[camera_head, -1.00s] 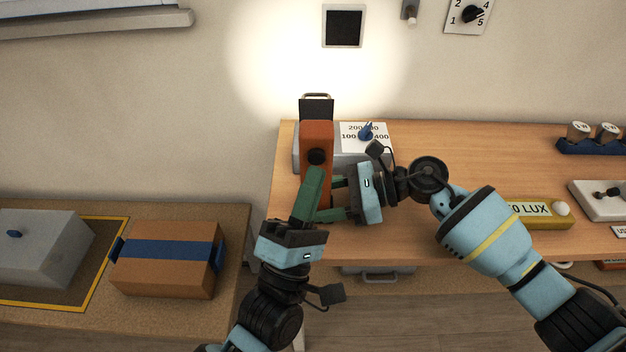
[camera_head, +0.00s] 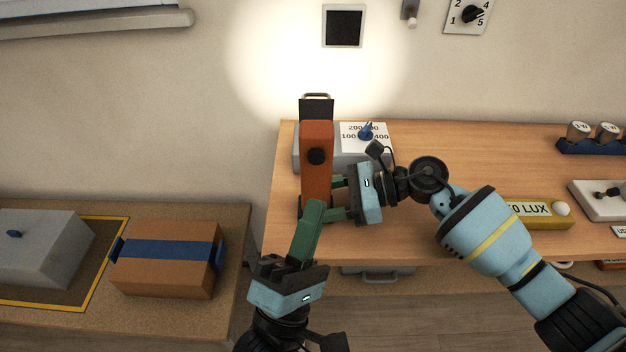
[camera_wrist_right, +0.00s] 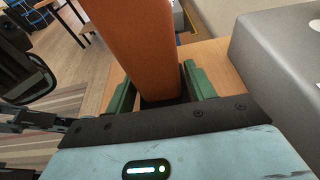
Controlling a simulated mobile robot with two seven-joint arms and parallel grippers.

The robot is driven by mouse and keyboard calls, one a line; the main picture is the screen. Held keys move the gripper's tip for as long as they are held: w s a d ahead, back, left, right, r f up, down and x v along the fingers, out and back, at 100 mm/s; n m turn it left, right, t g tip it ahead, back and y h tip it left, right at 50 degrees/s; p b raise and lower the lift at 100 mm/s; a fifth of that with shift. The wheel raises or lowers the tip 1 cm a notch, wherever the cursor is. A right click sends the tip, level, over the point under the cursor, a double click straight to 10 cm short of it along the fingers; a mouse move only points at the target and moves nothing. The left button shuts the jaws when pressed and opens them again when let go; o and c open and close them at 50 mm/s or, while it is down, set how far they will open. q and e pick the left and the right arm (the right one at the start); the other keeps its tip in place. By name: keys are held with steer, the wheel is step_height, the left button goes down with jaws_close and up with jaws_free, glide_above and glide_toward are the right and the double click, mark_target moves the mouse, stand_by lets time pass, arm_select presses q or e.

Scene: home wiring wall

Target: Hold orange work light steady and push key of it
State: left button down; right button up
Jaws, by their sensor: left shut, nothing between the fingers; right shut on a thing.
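The orange work light (camera_head: 317,178) stands upright near the left end of the wooden table, with a dark round key (camera_head: 317,156) on the side facing me. A bright patch of light lies on the wall behind it. My right gripper (camera_head: 338,198) is shut on the lower part of the work light from the right. In the right wrist view the orange body (camera_wrist_right: 140,45) sits between the green fingers. My left gripper (camera_head: 314,208) is shut and empty, in front of and below the key, apart from it. Its fingers overlap the lower body in the picture.
A grey box with a blue dial (camera_head: 366,132) and numbers stands right behind the light. A yellow lux meter (camera_head: 540,214) lies to the right. A cardboard box with blue tape (camera_head: 168,258) and a grey case (camera_head: 38,245) sit on the lower left bench.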

steer(key=o, duration=0.8)
steer(key=shift+o, duration=0.2)
steer(key=v, duration=1.2)
